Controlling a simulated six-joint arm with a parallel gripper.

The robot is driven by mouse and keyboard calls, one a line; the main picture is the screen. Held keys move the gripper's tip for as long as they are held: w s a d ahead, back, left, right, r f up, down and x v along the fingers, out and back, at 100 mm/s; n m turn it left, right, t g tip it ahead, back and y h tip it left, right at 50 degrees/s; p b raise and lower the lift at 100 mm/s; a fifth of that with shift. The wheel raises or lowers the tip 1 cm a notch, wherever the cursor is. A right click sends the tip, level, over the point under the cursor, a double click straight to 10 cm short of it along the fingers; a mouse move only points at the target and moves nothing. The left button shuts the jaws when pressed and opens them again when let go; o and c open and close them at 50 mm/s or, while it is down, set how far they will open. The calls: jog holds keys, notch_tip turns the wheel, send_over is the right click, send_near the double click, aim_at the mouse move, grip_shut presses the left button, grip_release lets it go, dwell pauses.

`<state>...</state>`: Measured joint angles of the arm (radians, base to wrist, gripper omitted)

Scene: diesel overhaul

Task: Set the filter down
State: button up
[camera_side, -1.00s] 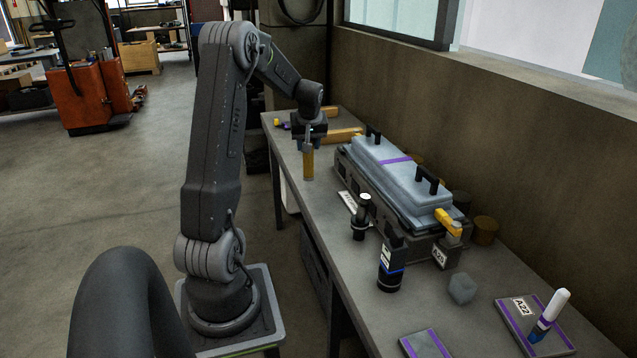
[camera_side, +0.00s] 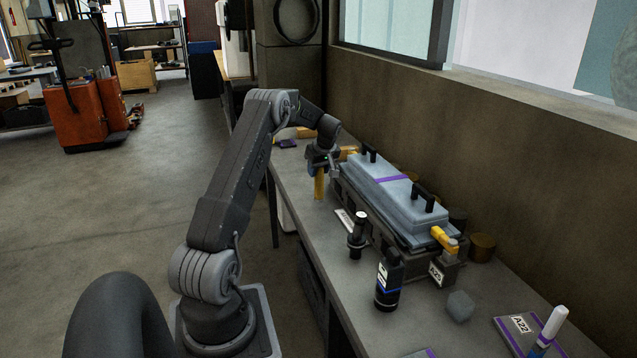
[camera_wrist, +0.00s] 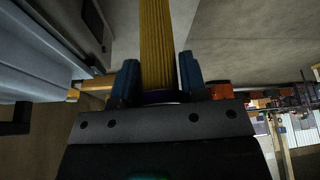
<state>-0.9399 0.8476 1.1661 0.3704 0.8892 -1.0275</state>
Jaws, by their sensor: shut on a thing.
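The filter is a yellow pleated cylinder (camera_wrist: 157,45). In the wrist view it stands between the two blue fingers of my gripper (camera_wrist: 160,80), which are shut on it. A dark purple band shows at its near end. In the side view my gripper (camera_side: 320,165) holds the filter (camera_side: 319,187) upright, pointing down, at the left of the engine block. Its lower end is close to the workbench top (camera_side: 345,280); I cannot tell whether it touches.
The engine with a pale blue cover (camera_side: 395,200) and black handles stands right of my gripper. Bare bench lies along the left edge.

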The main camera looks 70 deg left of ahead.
aim_at(318, 178)
jog(key=shift+f, duration=1.7)
jog(key=shift+f, duration=0.1)
jog(key=o, duration=1)
